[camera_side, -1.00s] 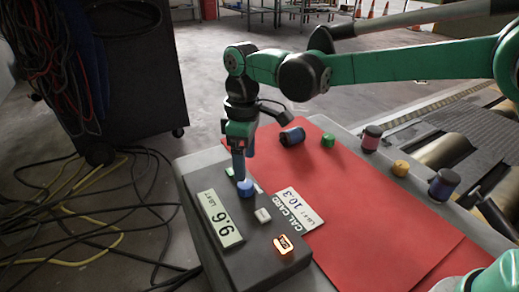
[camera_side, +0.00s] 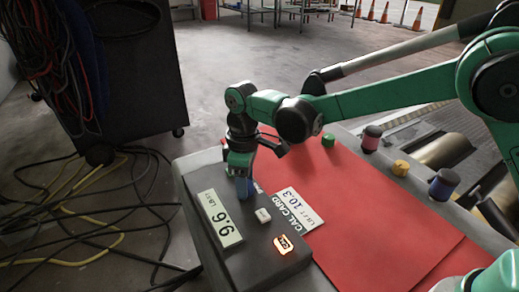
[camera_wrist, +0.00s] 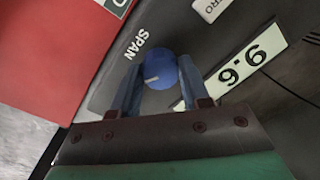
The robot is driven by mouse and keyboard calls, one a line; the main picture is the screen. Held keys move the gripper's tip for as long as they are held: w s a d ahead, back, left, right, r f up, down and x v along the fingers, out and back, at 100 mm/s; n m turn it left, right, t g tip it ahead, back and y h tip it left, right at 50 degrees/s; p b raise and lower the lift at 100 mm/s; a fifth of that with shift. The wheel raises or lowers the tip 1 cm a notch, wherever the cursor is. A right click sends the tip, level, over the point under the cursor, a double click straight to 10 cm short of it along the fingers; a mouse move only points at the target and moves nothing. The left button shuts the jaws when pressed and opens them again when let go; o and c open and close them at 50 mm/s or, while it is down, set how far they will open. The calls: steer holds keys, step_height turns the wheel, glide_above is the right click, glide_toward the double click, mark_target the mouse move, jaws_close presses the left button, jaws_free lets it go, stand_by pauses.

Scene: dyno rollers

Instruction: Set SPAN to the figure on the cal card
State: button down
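The dark console (camera_side: 262,262) has a display (camera_side: 220,218) reading 9.6, also in the wrist view (camera_wrist: 243,66). The cal card (camera_side: 300,208) reads 10.3 LB-FT and lies beside the console on the red mat. The blue SPAN knob (camera_wrist: 159,71) has a pale pointer mark and shows in the wrist view; my gripper hides it in the side view. My gripper (camera_side: 241,196) is down at the knob, one finger on each side of it (camera_wrist: 158,75). I cannot tell whether the fingers touch it.
The red mat (camera_side: 390,225) is mostly clear.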

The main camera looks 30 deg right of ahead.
steer(key=shift+m, duration=0.4)
steer(key=m, duration=0.5)
steer(key=shift+m, duration=0.4)
steer(key=m, duration=0.6)
steer(key=shift+m+t, duration=0.3)
steer(key=shift+m, duration=0.1)
steer(key=shift+c, duration=2.1)
jaws_free()
steer(key=shift+d+r, duration=0.15)
steer(key=shift+r, duration=2.7)
